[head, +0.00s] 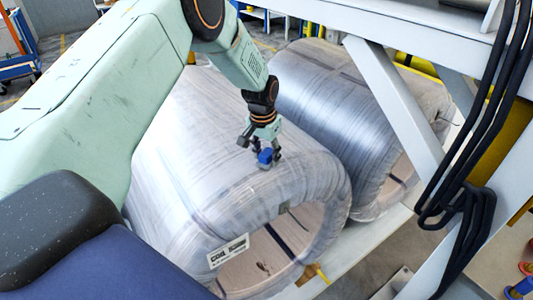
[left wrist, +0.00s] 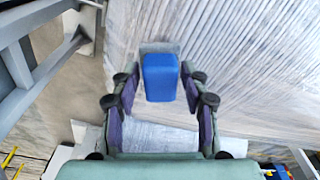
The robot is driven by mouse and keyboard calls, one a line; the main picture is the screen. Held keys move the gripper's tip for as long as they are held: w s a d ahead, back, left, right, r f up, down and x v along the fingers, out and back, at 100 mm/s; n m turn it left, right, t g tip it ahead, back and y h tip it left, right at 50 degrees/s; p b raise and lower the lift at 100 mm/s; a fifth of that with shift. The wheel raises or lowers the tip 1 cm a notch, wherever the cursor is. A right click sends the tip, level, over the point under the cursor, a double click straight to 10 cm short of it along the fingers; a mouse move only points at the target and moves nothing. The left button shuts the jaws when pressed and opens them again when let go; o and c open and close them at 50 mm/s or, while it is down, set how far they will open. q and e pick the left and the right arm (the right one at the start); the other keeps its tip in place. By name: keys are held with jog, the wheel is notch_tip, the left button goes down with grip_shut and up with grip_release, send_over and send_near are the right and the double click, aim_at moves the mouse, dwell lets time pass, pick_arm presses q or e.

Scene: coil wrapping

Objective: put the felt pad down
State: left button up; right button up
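The felt pad is a small blue block with a grey face (head: 265,157). It is just above or against the near wrapped coil (head: 205,125), near its upper right shoulder; I cannot tell whether it touches. In the left wrist view the blue block (left wrist: 160,77) sits centred between the fingertips, its grey part showing beyond it. My left gripper (head: 262,145) looks shut on the block, with one finger at each side; the contact itself is hard to make out. It also shows in the left wrist view (left wrist: 160,72). My right gripper is not in view.
A second wrapped coil (head: 335,110) lies close behind to the right. A pale steel frame (head: 395,100) with hanging black cables (head: 470,195) stands at the right. A white label (head: 228,251) is on the near coil's front rim. The coil's upper surface around the pad is clear.

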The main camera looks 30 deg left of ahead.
aim_at(264, 155)
pick_arm(q)
jog(key=shift+o, duration=1.4)
jog(key=shift+r, duration=0.1)
jog(key=r, duration=0.4)
jog(key=s+r, duration=0.1)
jog(key=r, duration=0.7)
jog(key=shift+s, duration=0.2)
